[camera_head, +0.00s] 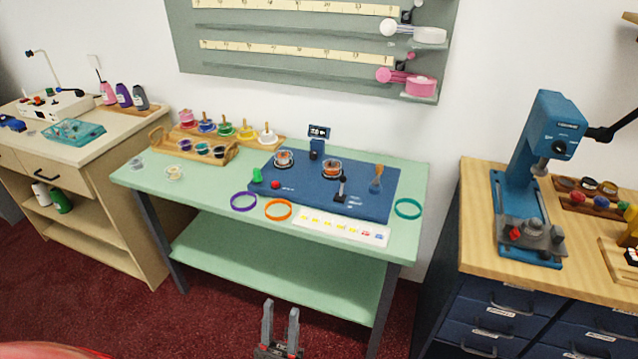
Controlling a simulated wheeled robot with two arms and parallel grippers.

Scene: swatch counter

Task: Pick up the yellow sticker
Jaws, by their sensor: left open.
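My right gripper is out of view.
The blue mat (300,195) holds jars, a small stand and a brush. Purple (243,202), orange (278,210) and teal (408,208) rings lie near the strip. A wooden rack (180,155) of pots stands back left. A lower green shelf (270,265) is empty.

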